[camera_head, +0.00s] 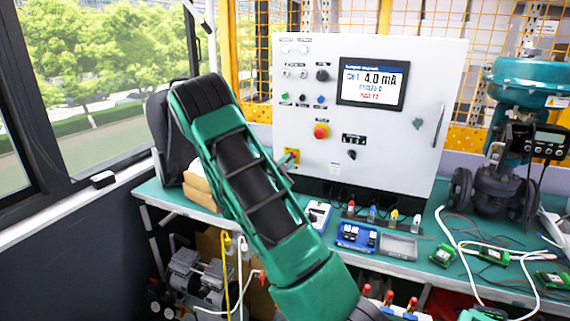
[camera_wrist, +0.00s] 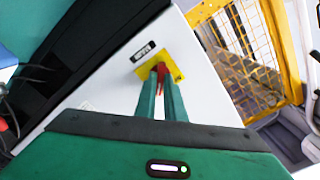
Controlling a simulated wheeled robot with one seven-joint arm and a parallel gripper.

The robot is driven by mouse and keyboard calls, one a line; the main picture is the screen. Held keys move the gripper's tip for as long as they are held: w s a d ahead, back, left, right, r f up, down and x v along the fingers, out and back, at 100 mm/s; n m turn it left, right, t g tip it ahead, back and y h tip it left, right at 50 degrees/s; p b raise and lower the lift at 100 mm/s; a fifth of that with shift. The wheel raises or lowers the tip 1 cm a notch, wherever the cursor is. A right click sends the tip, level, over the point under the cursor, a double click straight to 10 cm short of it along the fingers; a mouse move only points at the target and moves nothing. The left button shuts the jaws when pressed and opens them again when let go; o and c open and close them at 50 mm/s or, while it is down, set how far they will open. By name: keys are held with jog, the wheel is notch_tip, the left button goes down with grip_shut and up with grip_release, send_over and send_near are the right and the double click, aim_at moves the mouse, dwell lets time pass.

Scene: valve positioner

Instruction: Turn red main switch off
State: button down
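The red main switch (camera_wrist: 161,68) has a red handle on a yellow square plate (camera_wrist: 177,74) on the white cabinet. In the wrist view, the two green fingers of my gripper (camera_wrist: 162,84) lie close on both sides of the handle, with red filling the narrow gap between them. My gripper looks shut on the handle. In the head view, the yellow plate (camera_head: 293,153) shows at the cabinet's lower left, and my gripper (camera_head: 287,161) reaches it from the left, partly hidden behind my arm. The fingers cover part of the handle.
The white cabinet (camera_head: 420,70) carries a lit display (camera_head: 372,85), several buttons and a red emergency stop (camera_head: 321,131) close to the switch. A green bench (camera_head: 330,250) holds cables, plugs and circuit boards. A teal valve actuator (camera_head: 525,80) stands at the right.

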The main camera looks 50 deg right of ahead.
jog(key=n, duration=0.5)
jog(key=shift+n, duration=0.4)
jog(key=n, duration=0.5)
jog(key=shift+w, duration=0.15)
jog(key=n, duration=0.7)
jog(key=shift+w+a, duration=0.1)
dwell(0.4)
jog(key=c, duration=1.8)
grip_release()
jog(key=shift+c, duration=0.2)
